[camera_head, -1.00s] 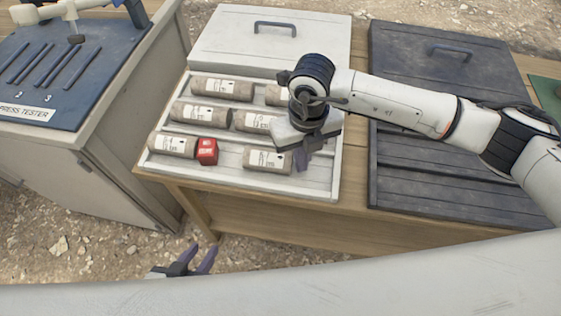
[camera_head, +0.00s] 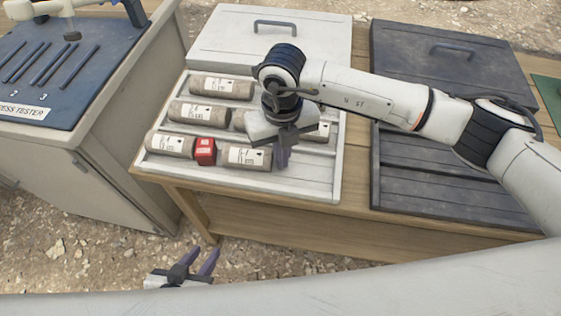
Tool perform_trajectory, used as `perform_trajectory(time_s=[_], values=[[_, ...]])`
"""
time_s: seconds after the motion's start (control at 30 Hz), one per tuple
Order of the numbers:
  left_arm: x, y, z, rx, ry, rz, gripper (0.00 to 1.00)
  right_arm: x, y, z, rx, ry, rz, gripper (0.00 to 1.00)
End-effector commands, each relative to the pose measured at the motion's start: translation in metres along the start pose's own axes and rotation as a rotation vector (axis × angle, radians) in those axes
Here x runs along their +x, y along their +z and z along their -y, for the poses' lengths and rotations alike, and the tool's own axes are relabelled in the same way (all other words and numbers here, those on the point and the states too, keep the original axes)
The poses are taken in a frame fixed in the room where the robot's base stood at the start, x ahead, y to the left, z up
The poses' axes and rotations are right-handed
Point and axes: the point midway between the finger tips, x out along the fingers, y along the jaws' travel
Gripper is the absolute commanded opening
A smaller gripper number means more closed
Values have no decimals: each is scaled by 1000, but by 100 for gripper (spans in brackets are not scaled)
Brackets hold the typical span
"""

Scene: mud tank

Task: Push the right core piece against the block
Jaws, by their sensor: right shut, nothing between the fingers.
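The red block (camera_head: 205,151) sits in the front row of the white core tray (camera_head: 312,188). The left core piece (camera_head: 170,145) lies against its left side. The right core piece (camera_head: 244,156), a grey-brown cylinder with a white label, lies on the block's right; its left end appears to touch the block. My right gripper (camera_head: 283,157) is shut and empty, fingers pointing down at the right end of this piece, touching it or very close. My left gripper (camera_head: 198,260) is open and empty, low in front of the table.
More labelled cores, such as one in the back row (camera_head: 222,87), lie in the rows behind; my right arm hides some. The white lid (camera_head: 270,40) lies behind the tray. The front row's right end is clear.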

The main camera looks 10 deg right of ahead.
Motion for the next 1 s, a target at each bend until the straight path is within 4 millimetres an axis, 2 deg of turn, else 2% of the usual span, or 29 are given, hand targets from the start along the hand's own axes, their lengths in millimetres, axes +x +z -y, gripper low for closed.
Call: perform_trajectory(time_s=[0.33, 0.53, 1.0], values=[[6, 3, -2, 2, 3, -3, 31, 1, 8, -15, -2, 2, 2, 0], [2, -1, -2, 2, 4, -5, 31, -3, 7, -11, 0, 1, 1, 0], [-12, -16, -4, 2, 4, -8, 31, -21, -7, 12, 0, 0, 1, 0]])
